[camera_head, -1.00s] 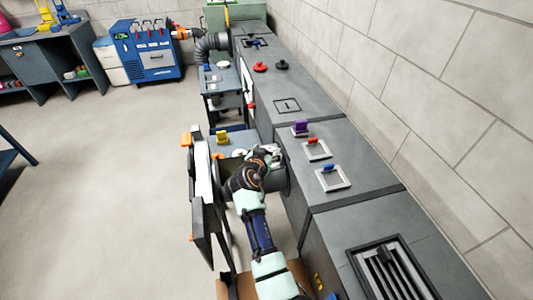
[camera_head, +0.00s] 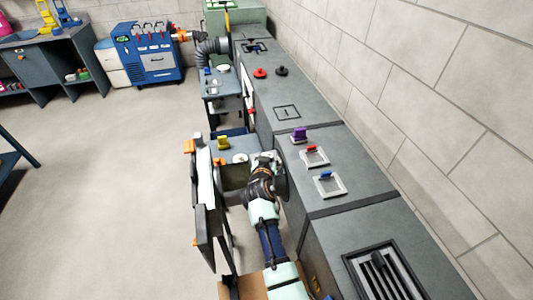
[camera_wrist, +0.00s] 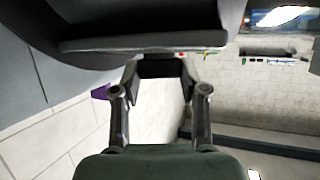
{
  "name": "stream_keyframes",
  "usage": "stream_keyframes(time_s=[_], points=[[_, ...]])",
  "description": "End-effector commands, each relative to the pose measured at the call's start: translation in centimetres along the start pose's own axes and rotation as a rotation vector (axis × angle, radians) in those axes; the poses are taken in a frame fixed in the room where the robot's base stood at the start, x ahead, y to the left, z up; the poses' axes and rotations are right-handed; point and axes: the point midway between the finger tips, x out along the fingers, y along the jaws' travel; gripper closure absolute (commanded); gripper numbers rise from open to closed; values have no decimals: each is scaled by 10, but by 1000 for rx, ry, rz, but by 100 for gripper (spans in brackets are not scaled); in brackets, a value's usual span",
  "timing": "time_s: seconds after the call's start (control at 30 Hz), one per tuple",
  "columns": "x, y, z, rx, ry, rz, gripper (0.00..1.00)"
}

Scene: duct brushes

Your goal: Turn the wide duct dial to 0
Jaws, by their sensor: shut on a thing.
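My gripper (camera_head: 266,160) is at the left side of the grey duct (camera_head: 365,200), next to a dark round part (camera_head: 281,187) partly hidden behind my wrist. This looks like the wide duct dial; its markings and the 0 cannot be read. In the wrist view, my gripper (camera_wrist: 161,74) has its two fingers either side of a dark block (camera_wrist: 162,67), seemingly the dial's grip. The block joins or lies against a broad dark grey shape (camera_wrist: 145,42). The fingers are shut on this block.
Two grey frames with a red handle (camera_head: 311,149) and a blue handle (camera_head: 326,174), and a purple block (camera_head: 299,135), sit on the duct top. Hinged panels (camera_head: 204,180) stand left of my arm. A slatted grille (camera_head: 388,272) is at lower right. The floor at left is clear.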

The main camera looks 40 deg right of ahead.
Motion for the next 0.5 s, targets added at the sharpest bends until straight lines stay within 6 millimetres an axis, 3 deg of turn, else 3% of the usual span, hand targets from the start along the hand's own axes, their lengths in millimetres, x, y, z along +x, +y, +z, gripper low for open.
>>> stream_keyframes(time_s=[0.03,0.17,0.5], points=[[-4,2,-8,-12,-4,-29,92],[-4,4,-9,-50,-3,-124,92],[2,5,1,-134,3,-332,92]])
